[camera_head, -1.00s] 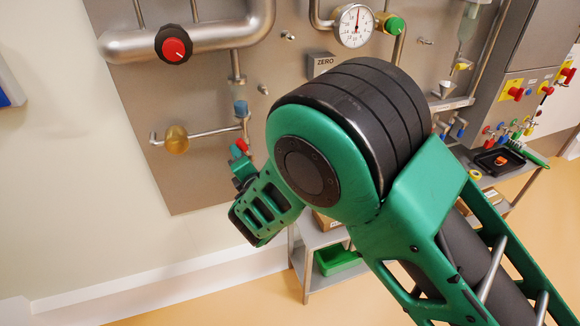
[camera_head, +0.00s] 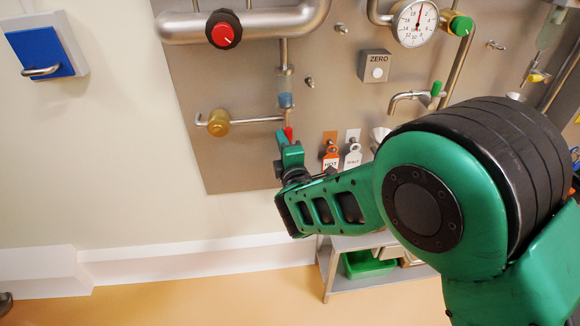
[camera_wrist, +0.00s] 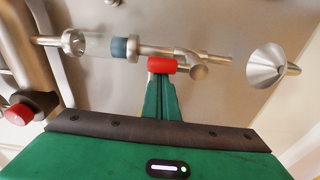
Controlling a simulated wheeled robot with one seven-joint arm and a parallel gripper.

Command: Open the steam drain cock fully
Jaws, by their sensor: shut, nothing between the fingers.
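The cock with a red handle (camera_head: 288,133) sits on the thin vertical pipe below a sight glass with a blue lower part; I take it for the steam drain cock. In the wrist view its red handle (camera_wrist: 162,65) lies roughly along the pipe, beside a short metal outlet stub. My gripper (camera_head: 290,148) is just below the handle in the head view. In the wrist view my gripper (camera_wrist: 161,78) has its green fingers together, with their tips right at the handle's side. I cannot tell whether they touch it. The fingers hide part of the cock.
A brass bulb (camera_head: 218,122) on a side pipe is left of the cock. HOT (camera_head: 330,158) and white (camera_head: 352,157) tags hang to its right. A metal funnel (camera_wrist: 266,68) shows right in the wrist view. A red-capped knob (camera_head: 223,29) is above.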

